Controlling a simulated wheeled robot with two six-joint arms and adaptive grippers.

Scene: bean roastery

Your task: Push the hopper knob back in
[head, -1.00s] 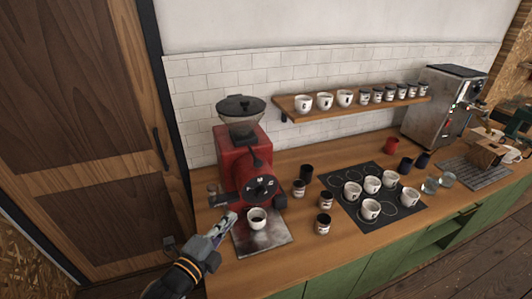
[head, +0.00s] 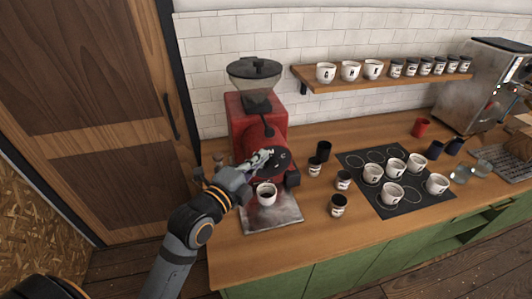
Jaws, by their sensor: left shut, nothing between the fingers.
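The red coffee grinder (head: 243,110) stands at the left end of the wooden counter, with a dark-lidded hopper (head: 255,78) on top. A black knob or lever (head: 268,129) shows at the hopper's neck; how far it sticks out I cannot tell. My left gripper (head: 266,154) is shut and empty, in front of the grinder's black dial (head: 280,158), covering part of it; whether it touches I cannot tell. A white cup (head: 266,194) with dark contents stands on the metal tray (head: 275,217) below. My right gripper is not in view.
Dark jars (head: 340,205) stand right of the grinder. A black mat (head: 421,205) holds several white cups. A wall shelf (head: 312,84) carries cups and jars. A steel machine (head: 475,90) is at the right. The front counter strip is clear.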

